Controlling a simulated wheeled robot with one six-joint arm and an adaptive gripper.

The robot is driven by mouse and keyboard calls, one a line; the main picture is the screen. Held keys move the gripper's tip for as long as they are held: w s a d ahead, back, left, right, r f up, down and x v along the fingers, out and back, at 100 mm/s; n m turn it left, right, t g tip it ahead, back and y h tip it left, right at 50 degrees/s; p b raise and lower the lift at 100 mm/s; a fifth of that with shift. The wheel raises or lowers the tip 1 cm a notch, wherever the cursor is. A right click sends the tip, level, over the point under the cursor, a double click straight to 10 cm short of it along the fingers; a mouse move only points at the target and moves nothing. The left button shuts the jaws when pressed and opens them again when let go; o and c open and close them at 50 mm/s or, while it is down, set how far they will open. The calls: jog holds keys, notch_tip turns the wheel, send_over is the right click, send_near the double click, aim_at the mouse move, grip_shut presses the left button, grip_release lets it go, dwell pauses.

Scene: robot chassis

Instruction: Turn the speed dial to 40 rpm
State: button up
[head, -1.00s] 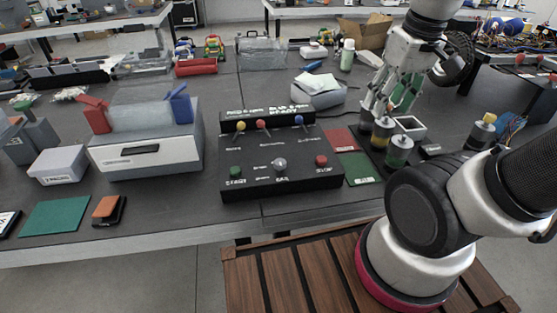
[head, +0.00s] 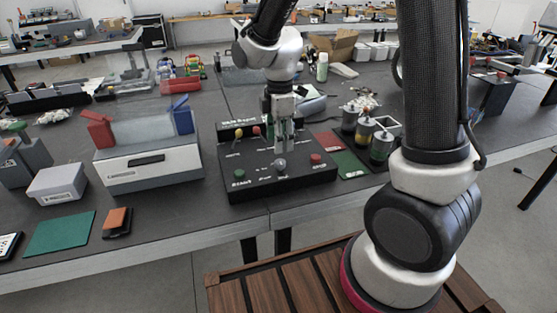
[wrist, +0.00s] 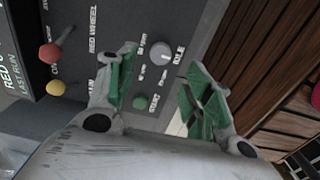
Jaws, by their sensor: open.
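The black control panel (head: 245,187) stands on the bench in the middle of the head view. Its grey round dial (head: 280,165) sits near the front between a green button (head: 239,174) and a red button (head: 316,159). My gripper (head: 283,150) points down over the panel, just behind the dial in the picture. In the wrist view its green-padded fingers (wrist: 160,78) are spread apart, with the dial beyond the gap. Contact cannot be seen.
A yellow lever knob (head: 238,133) and a red one (head: 257,131) stand at the panel's back, left of my gripper. Red and green mats (head: 349,164) and several jars (head: 381,147) lie to the right. A grey machine (head: 148,165) stands to the left.

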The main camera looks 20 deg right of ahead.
aim_at(280, 162)
notch_tip(280, 162, down, 7)
jog(key=shift+f, duration=0.1)
dwell(0.3)
jog(key=c, duration=1.1)
